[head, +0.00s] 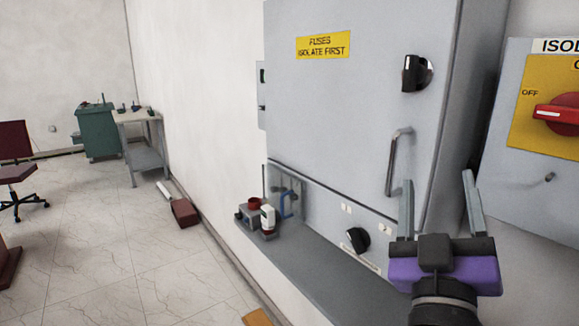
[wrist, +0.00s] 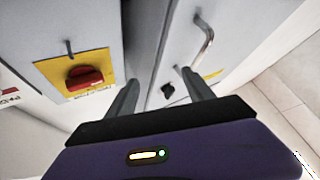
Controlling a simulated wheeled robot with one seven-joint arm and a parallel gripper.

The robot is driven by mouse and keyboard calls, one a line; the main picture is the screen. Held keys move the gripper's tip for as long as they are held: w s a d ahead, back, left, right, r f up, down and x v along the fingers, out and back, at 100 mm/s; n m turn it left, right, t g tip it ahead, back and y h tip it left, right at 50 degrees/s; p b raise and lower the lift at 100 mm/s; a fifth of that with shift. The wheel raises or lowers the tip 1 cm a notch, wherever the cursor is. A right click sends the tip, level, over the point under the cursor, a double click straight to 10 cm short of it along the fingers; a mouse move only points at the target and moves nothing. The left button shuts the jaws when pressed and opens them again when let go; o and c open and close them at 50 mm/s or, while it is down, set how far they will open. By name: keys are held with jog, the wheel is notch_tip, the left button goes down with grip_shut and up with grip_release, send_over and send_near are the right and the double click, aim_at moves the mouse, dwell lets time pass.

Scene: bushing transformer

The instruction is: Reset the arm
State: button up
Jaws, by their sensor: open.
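My gripper (head: 438,205) is in the lower right of the head view, purple and black with two grey fingers pointing up. The fingers are spread apart with nothing between them. It is in front of the grey fuse cabinet (head: 330,110), right of and below the cabinet's metal handle (head: 397,160). In the wrist view my gripper (wrist: 160,90) shows its two fingers apart and empty, with the cabinet handle (wrist: 203,42) beyond them. I cannot tell the exact distance to the cabinet.
An isolator box with a red switch (head: 558,113) is at the right. A grey ledge (head: 310,265) under the cabinet bears small items, including a white bottle (head: 267,218). A workbench (head: 147,158), green cabinet (head: 98,135) and chair (head: 15,170) stand left. The tiled floor (head: 100,240) has free room.

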jog(key=s+a+f+n+y, duration=0.25)
jog(key=s+f+y, duration=0.25)
jog(key=f, duration=0.4)
jog(key=s+a+f+n+y, duration=0.25)
jog(key=s+f+y, duration=0.25)
jog(key=f, duration=0.4)
jog(key=s+d+f+m+g, duration=0.1)
jog(key=s+f+m+g, duration=0.1)
jog(key=s+f, duration=0.3)
jog(key=s+d+f+m+g+h, duration=0.1)
jog(key=s+f, duration=0.5)
jog(key=s, duration=0.6)
jog(key=s+d+f+m+g, duration=0.1)
jog(key=s+f+m+g, duration=0.2)
jog(key=s, duration=0.5)
notch_tip(320, 180, down, 2)
jog(key=shift+s+d+f+g, duration=0.2)
jog(key=shift+s+g, duration=0.05)
jog(key=shift+g, duration=0.45)
